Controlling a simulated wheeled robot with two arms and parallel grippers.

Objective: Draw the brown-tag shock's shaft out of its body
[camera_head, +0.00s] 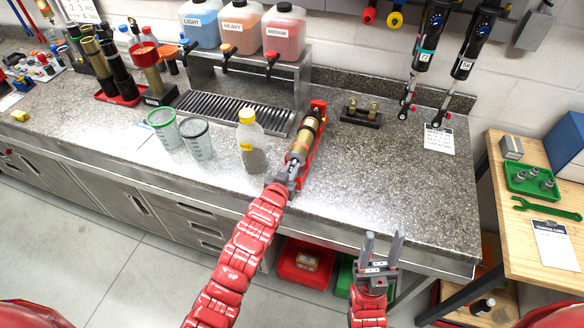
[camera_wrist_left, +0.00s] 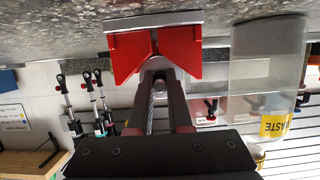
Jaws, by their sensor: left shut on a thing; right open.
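A shock with a gold-tan body (camera_head: 303,141) lies lengthwise in a red cradle (camera_head: 318,111) near the counter's front edge; I cannot clearly make out its tag colour. My left gripper (camera_head: 292,168) is at the near end of the shock, shut on its shaft end. In the left wrist view the red V-shaped cradle block (camera_wrist_left: 127,53) is just ahead of the left fingers (camera_wrist_left: 158,105), with a grey round part between them; the shaft is mostly hidden. My right gripper (camera_head: 382,250) is open and empty, in front of the counter edge.
A yellow-capped bottle (camera_head: 252,145) stands close left of the shock, also in the left wrist view (camera_wrist_left: 265,75). Two measuring cups (camera_head: 163,130) stand further left. A black holder (camera_head: 361,115) is behind right.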

